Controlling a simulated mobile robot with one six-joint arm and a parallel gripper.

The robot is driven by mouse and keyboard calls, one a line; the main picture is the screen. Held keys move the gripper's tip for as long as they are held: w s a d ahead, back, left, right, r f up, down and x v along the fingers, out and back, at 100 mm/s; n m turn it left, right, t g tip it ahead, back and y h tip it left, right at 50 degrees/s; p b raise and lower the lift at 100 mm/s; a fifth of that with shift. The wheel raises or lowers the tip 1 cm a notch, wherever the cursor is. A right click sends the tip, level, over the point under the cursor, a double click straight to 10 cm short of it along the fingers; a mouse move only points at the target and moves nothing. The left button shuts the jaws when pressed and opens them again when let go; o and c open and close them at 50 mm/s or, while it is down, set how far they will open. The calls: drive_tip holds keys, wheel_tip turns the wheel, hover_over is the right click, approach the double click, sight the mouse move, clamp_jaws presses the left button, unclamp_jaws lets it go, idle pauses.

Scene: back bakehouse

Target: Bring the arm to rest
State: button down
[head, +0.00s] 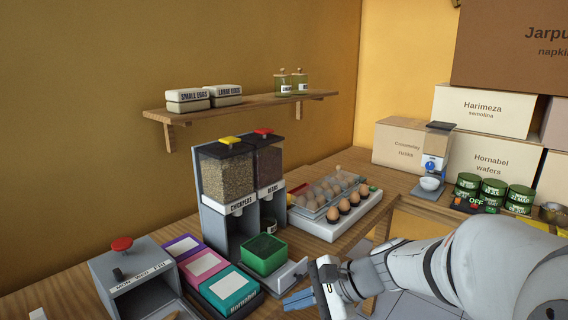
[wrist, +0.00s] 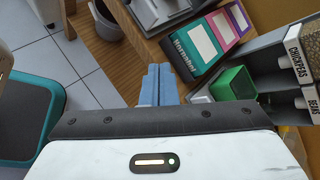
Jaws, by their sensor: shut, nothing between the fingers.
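My gripper (head: 299,299) is shut and empty, its blue fingers together, at the front edge of the wooden counter (head: 329,236). In the wrist view the shut blue fingers (wrist: 158,84) point toward the counter edge, beside the Hornabel box. My arm comes in from the right side of the head view, stretched out over the floor and counter edge. The gripper looks apart from the boxes and the green container (head: 264,254); the exact gap to the counter cannot be told.
A dispenser (head: 224,180) labelled chickpeas and beans stands behind the green container. Coloured boxes (head: 231,287) and a grey red-knobbed unit (head: 125,271) lie left. Eggs (head: 344,207) sit in trays behind. Green tins (head: 493,188) and cartons stand right. Tiled floor (wrist: 62,62) is open below.

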drive_tip(key=s+d+r+n+h+p, duration=0.5)
drive_tip(key=s+d+n+h, duration=0.5)
drive_tip(key=d+n, duration=0.2)
drive_tip(key=shift+s+d+p, duration=0.35)
drive_tip(key=shift+s+p, duration=0.05)
drive_tip(key=shift+p, duration=0.35)
drive_tip(key=shift+r, duration=0.1)
